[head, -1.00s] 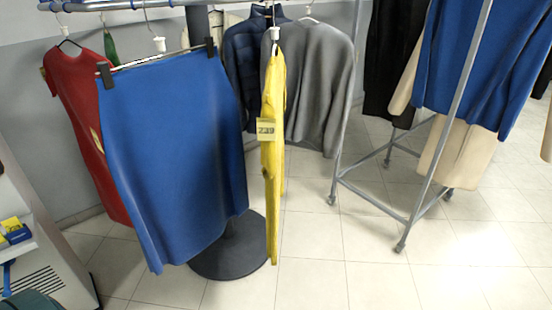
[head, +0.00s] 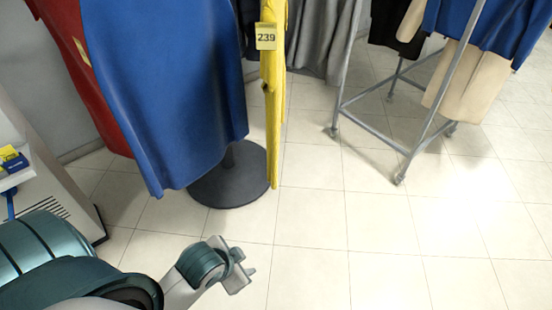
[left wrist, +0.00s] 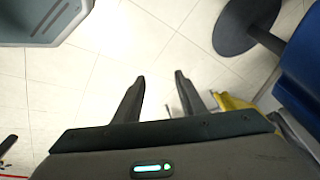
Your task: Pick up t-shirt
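Several garments hang at the rack on the left. A yellow garment (head: 274,95), seen edge-on, bears a tag reading 239. Next to it hangs a blue skirt-like garment (head: 165,90), with a red garment (head: 95,105) partly behind. I cannot tell for sure which one is the t-shirt. My left gripper (head: 245,277) is low in front of the rack, below the yellow garment and apart from it. In the left wrist view my left gripper (left wrist: 160,78) has its fingers apart with bare floor between them. The yellow garment (left wrist: 235,102) and blue garment (left wrist: 302,60) show at right there. My right gripper is out of view.
The rack's round dark base (head: 235,185) stands on the tiled floor. A grey metal wheeled rack (head: 375,150) with a blue top and beige garment (head: 460,95) stands at right. A pale counter (head: 45,190) is at left. The middle floor is clear.

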